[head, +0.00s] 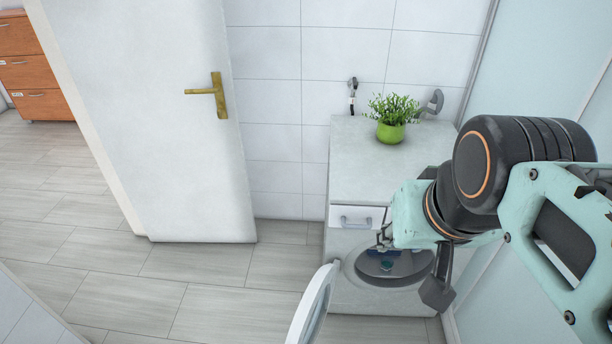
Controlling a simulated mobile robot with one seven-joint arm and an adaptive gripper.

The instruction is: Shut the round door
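The round door (316,304) of the white washing machine (375,301) stands swung wide open at the bottom of the head view. It shows nearly edge-on, with a white rim, and its lower part is cut off by the frame. The machine's round opening (368,276) is uncovered, with something blue and teal inside. My gripper (411,266) is in front of the opening, to the right of the door and apart from it. Its two fingers show spread apart with nothing seen between them. My arm hides the machine's upper right part.
A green potted plant (391,117) stands on the machine's top. A white hinged door (160,120) with a brass handle stands open at left. An orange-brown drawer cabinet (36,70) is far left. Pale plank floor (215,290) is clear left of the round door.

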